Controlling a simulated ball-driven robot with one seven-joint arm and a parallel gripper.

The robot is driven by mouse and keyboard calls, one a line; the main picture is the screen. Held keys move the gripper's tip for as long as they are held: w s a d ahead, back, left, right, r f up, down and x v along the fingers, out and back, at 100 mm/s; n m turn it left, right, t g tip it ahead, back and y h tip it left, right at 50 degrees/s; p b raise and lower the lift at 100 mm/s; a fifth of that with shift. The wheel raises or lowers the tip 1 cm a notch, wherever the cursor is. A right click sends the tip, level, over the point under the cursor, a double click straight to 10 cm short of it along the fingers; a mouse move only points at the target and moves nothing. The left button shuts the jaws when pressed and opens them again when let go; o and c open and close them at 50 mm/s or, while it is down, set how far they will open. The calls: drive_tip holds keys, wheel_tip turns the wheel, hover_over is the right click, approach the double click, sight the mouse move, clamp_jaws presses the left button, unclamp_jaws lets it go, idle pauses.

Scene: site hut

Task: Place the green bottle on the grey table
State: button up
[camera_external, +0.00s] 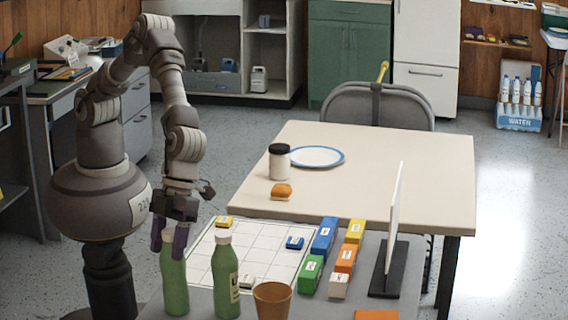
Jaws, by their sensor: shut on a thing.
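My gripper (168,240) is shut on the neck of a green bottle (175,288), with its dark purple fingers on either side. The bottle is upright at the front left of the grey table (203,300). I cannot tell whether its base touches the tabletop. A second green bottle (226,280), with a white cap and a pale label, stands just to its right, apart from it. The gripper partly hides the top of the held bottle.
A brown cup (272,300), a white grid board (228,258), several coloured blocks (323,238) and an upright white panel (394,215) crowd the grey table. Behind it, the beige table (410,160) carries a jar (279,163), a plate (317,157) and a bun (281,191).

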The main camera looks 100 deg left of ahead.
drive_tip(key=o, duration=1.4)
drive_tip(key=shift+o, duration=0.2)
drive_tip(key=w+a+r+n+t+p, duration=0.1)
drive_tip(key=w+a+r+n+t, duration=0.25)
drive_tip(key=a+r, duration=0.75)
drive_tip(key=w+a+r+n+t+p, duration=0.2)
drive_tip(key=w+a+r+n+t, duration=0.25)
drive_tip(key=r, duration=1.15)
drive_tip(key=w+a+r+n+t+p, duration=0.1)
drive_tip(key=w+a+r+n+t, duration=0.3)
drive_tip(key=a+r, duration=0.8)
drive_tip(key=s+a+r+n+t+y, duration=0.2)
drive_tip(key=s+a+r+n, duration=0.3)
drive_tip(key=a+r, duration=0.3)
drive_tip(key=s+a+r+n+t+y, duration=0.2)
drive_tip(key=s+a+r+n, duration=0.3)
drive_tip(key=r, duration=1.2)
drive_tip(key=a, duration=0.4)
drive_tip(key=shift+s+a+r+t, duration=0.2)
drive_tip(key=shift+s+r+t, duration=0.05)
drive_tip(key=shift+s+t, duration=0.15)
